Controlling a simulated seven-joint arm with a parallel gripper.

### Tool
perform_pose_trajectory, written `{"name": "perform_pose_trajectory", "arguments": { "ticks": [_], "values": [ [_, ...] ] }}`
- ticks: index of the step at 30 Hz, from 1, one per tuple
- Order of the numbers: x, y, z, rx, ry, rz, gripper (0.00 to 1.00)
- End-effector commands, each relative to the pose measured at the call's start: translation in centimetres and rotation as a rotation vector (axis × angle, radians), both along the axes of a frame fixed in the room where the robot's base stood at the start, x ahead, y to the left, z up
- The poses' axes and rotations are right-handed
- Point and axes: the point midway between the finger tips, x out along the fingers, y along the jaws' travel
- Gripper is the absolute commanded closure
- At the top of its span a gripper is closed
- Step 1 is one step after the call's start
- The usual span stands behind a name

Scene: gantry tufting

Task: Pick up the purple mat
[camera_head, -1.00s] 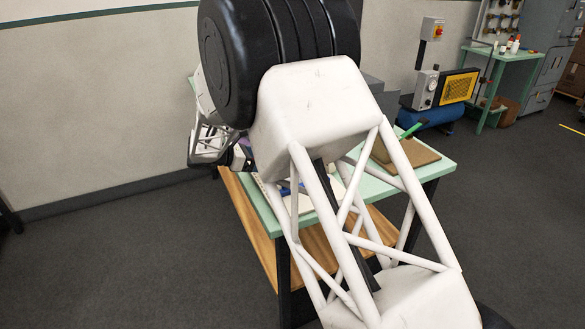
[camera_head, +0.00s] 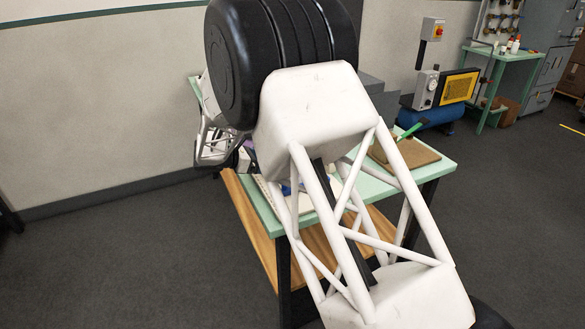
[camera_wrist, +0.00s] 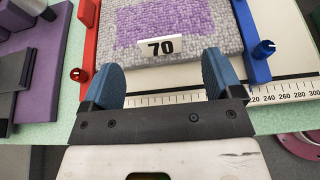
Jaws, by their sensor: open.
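In the wrist view a grey tufted mat with a purple middle (camera_wrist: 185,22) lies between a red rail (camera_wrist: 88,45) and a blue rail (camera_wrist: 250,40). My gripper (camera_wrist: 162,62) is open and empty. Its two blue fingers appear on either side of the tag, over the mat's near edge. In the head view my arm hides the gripper and most of the mat.
A white ruler (camera_wrist: 150,99) runs along the near side of the mat. The pale green table (camera_head: 375,190) holds a brown board with a green-handled tool (camera_head: 405,150) at its right. A pink ring (camera_wrist: 300,143) shows at the lower right of the wrist view.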

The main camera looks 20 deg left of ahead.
Motion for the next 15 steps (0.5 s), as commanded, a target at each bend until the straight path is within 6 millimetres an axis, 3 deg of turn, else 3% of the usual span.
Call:
{"name": "perform_pose_trajectory", "arguments": {
  "ticks": [8,15],
  "values": [
    [0.1,-0.1,-0.1,0.0,0.0,0.0,0.15],
    [1.5,-1.4,-1.0,-0.002,0.0,-0.001,0.15]
  ]
}}
